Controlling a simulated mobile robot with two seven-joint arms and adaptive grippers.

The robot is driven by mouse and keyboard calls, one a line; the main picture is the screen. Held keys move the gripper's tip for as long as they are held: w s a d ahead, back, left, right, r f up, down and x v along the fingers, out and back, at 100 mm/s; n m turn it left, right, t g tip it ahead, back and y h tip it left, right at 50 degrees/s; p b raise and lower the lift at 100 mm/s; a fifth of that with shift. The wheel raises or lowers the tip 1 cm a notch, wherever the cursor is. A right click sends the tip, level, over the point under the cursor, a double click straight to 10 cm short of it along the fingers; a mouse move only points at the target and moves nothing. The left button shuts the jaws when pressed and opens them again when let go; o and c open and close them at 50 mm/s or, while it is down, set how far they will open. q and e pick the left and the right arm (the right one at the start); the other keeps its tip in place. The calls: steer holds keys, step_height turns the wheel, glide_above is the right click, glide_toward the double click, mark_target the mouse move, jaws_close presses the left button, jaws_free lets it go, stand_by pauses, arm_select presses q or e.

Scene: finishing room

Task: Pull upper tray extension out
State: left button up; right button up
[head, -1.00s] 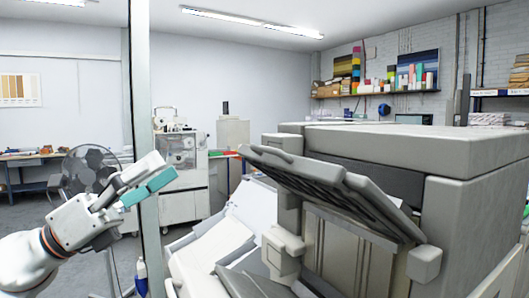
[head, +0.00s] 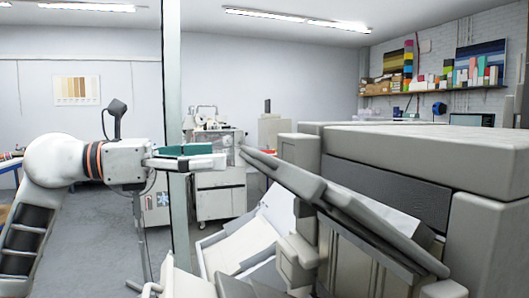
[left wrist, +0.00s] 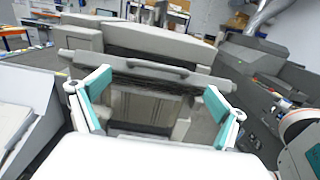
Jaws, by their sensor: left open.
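The upper tray (head: 330,205) is a grey, sloping panel on the side of the large grey machine (head: 430,150), with its raised end toward my left gripper. In the left wrist view the tray (left wrist: 150,70) runs across the picture as a wide bar beyond the fingers. My left gripper (head: 222,160) has teal pads and points right, its tips close to the tray's raised end in the head view. In the left wrist view the left gripper (left wrist: 157,105) is open and empty, its fingers spread to either side, apart from the tray. My right gripper is not seen.
A lower tray with white sheets (head: 240,245) slopes out below the upper tray. A thin upright post (head: 174,130) stands by my left gripper. A white machine (head: 215,180) stands behind, with open floor at left.

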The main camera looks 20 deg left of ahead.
mark_target(248, 153)
arm_select(q)
steer(key=shift+w+d+r, duration=0.1)
steer(key=shift+w+d, duration=0.1)
steer(key=shift+d, duration=0.15)
steer(key=p+x, duration=0.2)
steer(key=x, duration=0.3)
steer(key=shift+w+d, duration=0.25)
steer(key=shift+d, duration=0.05)
steer(key=shift+w+d, duration=0.2)
steer(key=shift+d, duration=0.15)
steer(key=shift+c, duration=0.4)
